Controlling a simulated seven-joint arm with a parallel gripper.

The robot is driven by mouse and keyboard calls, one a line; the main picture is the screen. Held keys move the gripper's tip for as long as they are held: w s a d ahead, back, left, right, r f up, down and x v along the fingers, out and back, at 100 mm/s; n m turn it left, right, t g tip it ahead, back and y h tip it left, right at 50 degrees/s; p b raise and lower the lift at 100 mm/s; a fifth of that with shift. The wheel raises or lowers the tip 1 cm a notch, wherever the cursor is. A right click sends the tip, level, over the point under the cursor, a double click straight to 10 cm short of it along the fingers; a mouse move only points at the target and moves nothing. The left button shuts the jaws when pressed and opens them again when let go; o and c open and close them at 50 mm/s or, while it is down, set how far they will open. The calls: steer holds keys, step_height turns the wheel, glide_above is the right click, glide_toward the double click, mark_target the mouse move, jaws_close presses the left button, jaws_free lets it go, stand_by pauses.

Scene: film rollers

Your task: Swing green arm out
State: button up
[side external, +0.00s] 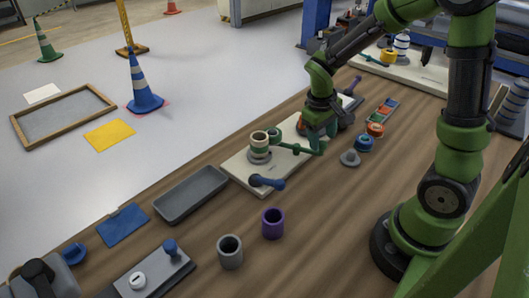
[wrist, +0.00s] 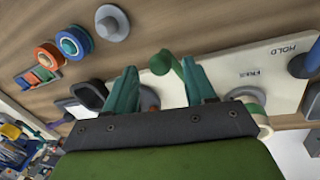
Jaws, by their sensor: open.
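The green arm (side external: 297,149) is a dark green lever on the cream board (side external: 238,171), beside the post with the cream roll (side external: 259,141). Its rounded end (wrist: 162,63) shows in the wrist view between the fingertips of my gripper (wrist: 160,76), with the rod running toward the right finger. My gripper (side external: 320,128) is open over the middle of the board and points down. Whether a finger touches the green arm I cannot tell. My gripper hides part of the board and the red roller behind it.
A blue arm (side external: 267,183) sits at the board's near end, and a purple arm (side external: 355,84) at the far end. A grey knob (side external: 350,157), a blue roll (side external: 364,144) and an orange roll (side external: 375,130) stand right of the board. A grey tray (side external: 191,194) lies left.

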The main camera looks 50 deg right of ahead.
mark_target(324, 141)
steer(key=shift+s+d+f, duration=0.1)
steer(key=shift+d+f, duration=0.1)
steer(key=shift+f, duration=0.8)
steer(key=shift+d+f, duration=0.2)
steer(key=shift+f, duration=0.8)
steer(key=shift+c, duration=0.5)
steer(key=shift+d, duration=0.2)
jaws_close()
